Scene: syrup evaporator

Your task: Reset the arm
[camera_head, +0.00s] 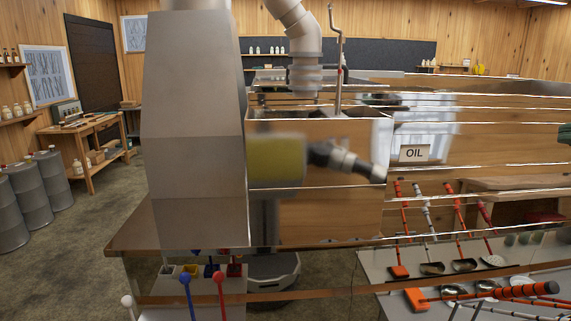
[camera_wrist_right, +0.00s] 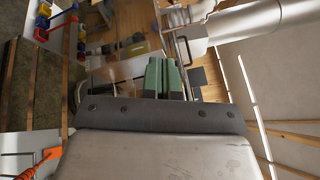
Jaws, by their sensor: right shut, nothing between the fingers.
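My right gripper (camera_head: 565,133) shows only as dark green fingertips at the right edge of the head view, in front of the evaporator's shiny metal side. In the right wrist view its two green fingers (camera_wrist_right: 163,78) lie close together, shut, with nothing held between them. The rest of the right arm is outside the head view. My left gripper is in neither view. The large metal evaporator (camera_head: 190,130) fills the middle, and its polished side mirrors the room and blurred parts of me.
Red-handled ladles are mirrored at the right. Grey barrels (camera_head: 30,195) and a wooden workbench (camera_head: 90,140) stand at the left. The floor (camera_head: 70,260) between them and the evaporator is clear.

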